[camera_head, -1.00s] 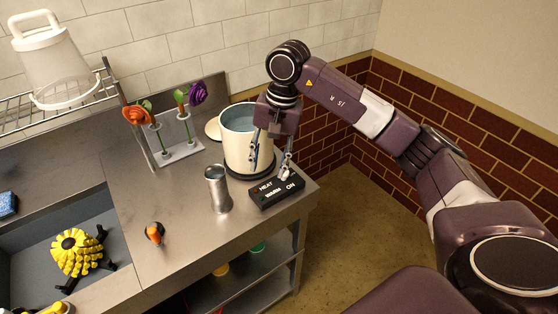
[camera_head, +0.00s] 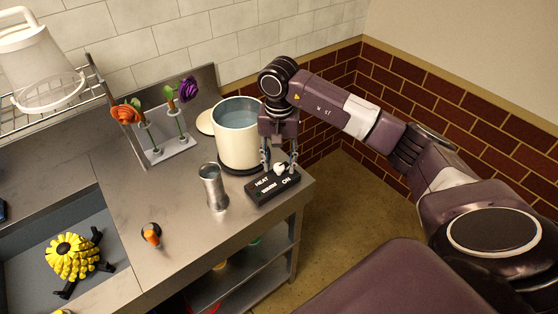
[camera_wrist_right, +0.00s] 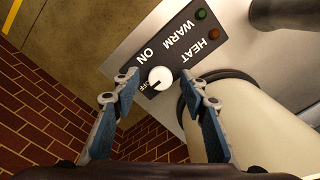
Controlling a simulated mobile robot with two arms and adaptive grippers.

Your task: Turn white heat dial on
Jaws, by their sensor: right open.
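The white heat dial (camera_head: 280,168) sits on a black control box (camera_head: 262,195) marked HEAT, WARM and ON, at the table's right corner. In the right wrist view the dial (camera_wrist_right: 161,78) lies between my right gripper's two fingertips, with a gap on each side. Its dark mark points toward the small OFF lettering. My right gripper (camera_head: 280,162) is open, pointing down over the dial. It also shows in the right wrist view (camera_wrist_right: 158,83) with its fingers spread. My left gripper is not in view.
A cream pot (camera_head: 237,140) of water stands close behind the box. A metal cup (camera_head: 212,188) stands left of it. A flower rack (camera_head: 172,150), an orange-and-black item (camera_head: 151,236) and a yellow flower-like item (camera_head: 72,257) are farther left. Open floor lies right of the table.

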